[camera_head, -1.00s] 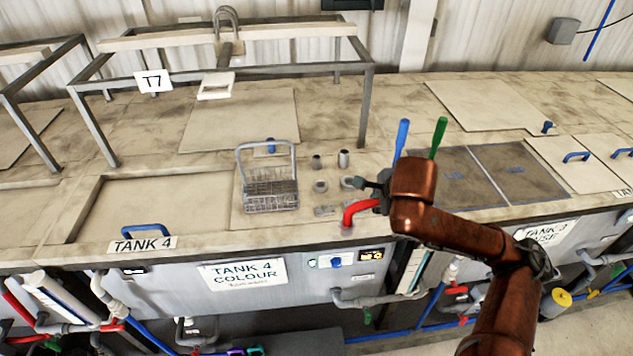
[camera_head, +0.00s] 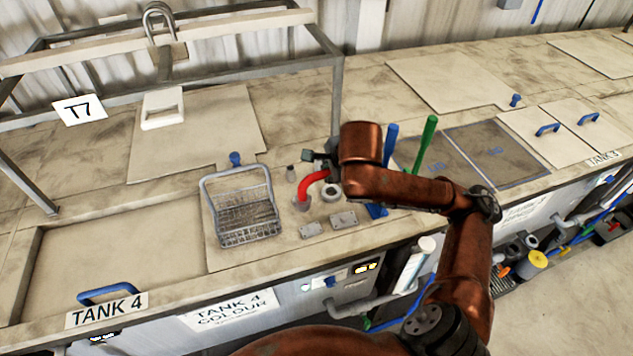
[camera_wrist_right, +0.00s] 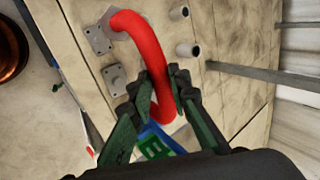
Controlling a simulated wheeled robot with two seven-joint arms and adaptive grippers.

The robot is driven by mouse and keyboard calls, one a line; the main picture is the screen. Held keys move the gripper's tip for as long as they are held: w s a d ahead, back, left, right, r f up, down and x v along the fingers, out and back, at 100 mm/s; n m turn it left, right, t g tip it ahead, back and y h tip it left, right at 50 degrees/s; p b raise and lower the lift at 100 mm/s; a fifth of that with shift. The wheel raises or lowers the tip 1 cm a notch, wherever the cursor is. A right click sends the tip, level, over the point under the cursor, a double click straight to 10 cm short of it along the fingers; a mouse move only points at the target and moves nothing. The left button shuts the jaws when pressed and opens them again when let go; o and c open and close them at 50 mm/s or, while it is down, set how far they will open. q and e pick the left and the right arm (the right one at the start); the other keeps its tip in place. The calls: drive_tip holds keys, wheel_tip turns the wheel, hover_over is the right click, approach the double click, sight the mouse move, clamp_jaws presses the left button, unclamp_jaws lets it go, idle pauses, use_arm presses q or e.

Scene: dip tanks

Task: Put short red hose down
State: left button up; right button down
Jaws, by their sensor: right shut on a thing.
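The short red hose (camera_head: 311,184) is a curved red tube in my right gripper (camera_head: 328,167), over the worktop of tank 4. My arm hides part of the hose in the head view. My left gripper is not in view.
A wire basket (camera_head: 243,213) stands left of the hose. Grey plates (camera_head: 343,219) lie in front of it. Blue (camera_head: 390,146) and green (camera_head: 425,142) handles rise right of my gripper. A metal frame (camera_head: 338,95) stands behind. The worktop to the far right is mostly clear.

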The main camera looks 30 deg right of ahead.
drive_tip(key=shift+w+d+f+p, duration=0.2)
drive_tip(key=shift+w+d+p, duration=0.35)
drive_tip(key=shift+d+p, duration=0.5)
use_arm(q)
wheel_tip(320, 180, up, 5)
drive_tip(key=p, duration=0.2)
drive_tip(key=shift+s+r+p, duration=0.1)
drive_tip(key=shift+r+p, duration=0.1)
drive_tip(key=shift+p, duration=0.1)
use_arm(e)
drive_tip(key=w+d+f, duration=0.7)
drive_tip(key=d+f, duration=0.1)
drive_tip(key=f, duration=0.4)
drive_tip(key=shift+w, duration=0.4)
drive_tip(key=c, duration=1.8)
unclamp_jaws()
drive_tip(key=shift+f, duration=0.2)
